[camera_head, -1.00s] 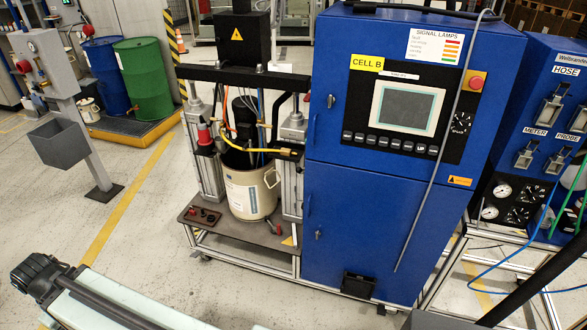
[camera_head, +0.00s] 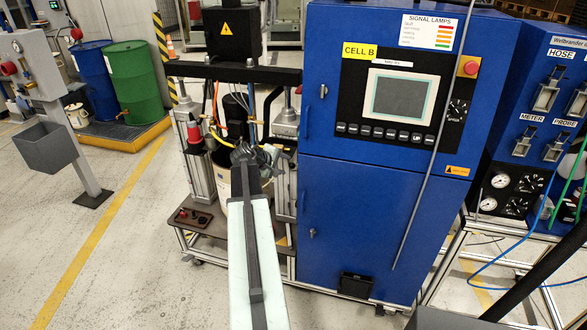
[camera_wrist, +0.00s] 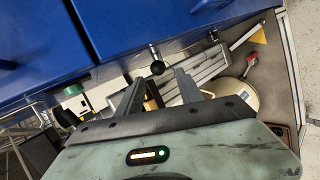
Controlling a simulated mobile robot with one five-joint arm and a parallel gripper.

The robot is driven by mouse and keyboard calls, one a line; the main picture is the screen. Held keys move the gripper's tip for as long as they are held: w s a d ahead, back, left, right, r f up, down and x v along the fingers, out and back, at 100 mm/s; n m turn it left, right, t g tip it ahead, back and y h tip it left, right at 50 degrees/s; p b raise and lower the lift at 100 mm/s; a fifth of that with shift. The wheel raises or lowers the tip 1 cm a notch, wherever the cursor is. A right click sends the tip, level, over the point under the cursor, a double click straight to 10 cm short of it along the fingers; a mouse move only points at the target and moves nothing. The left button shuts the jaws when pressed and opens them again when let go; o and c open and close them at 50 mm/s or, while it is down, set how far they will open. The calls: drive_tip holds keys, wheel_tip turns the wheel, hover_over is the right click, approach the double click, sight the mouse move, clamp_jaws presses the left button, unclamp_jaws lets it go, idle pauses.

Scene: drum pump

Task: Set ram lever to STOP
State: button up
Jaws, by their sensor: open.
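A lever with a round black knob (camera_wrist: 157,68) shows in the wrist view, just beyond my fingertips and roughly centred between them. It looks like the ram lever, but no STOP marking is readable. My gripper (camera_wrist: 159,77) is open and empty, its two dark fingers apart. The knob appears clear of both fingers. In the head view my gripper (camera_head: 256,156) is in front of the pump frame, between its two upright cylinders. It hides the lever and most of the pail there.
The blue CELL B cabinet (camera_head: 375,220) stands close to the right of my gripper. The pump's black crossbar (camera_head: 225,72) spans above.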

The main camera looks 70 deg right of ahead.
sight(293, 166)
drive_tip(key=shift+s+d, duration=0.2)
drive_tip(key=shift+s, duration=0.05)
drive_tip(key=b+x, duration=0.4)
drive_tip(key=x, duration=0.3)
drive_tip(key=shift+d+f+b, duration=0.25)
drive_tip(key=shift+f+b, duration=0.05)
drive_tip(key=shift+b, duration=0.1)
drive_tip(key=shift+r, duration=0.1)
clamp_jaws()
idle(0.5)
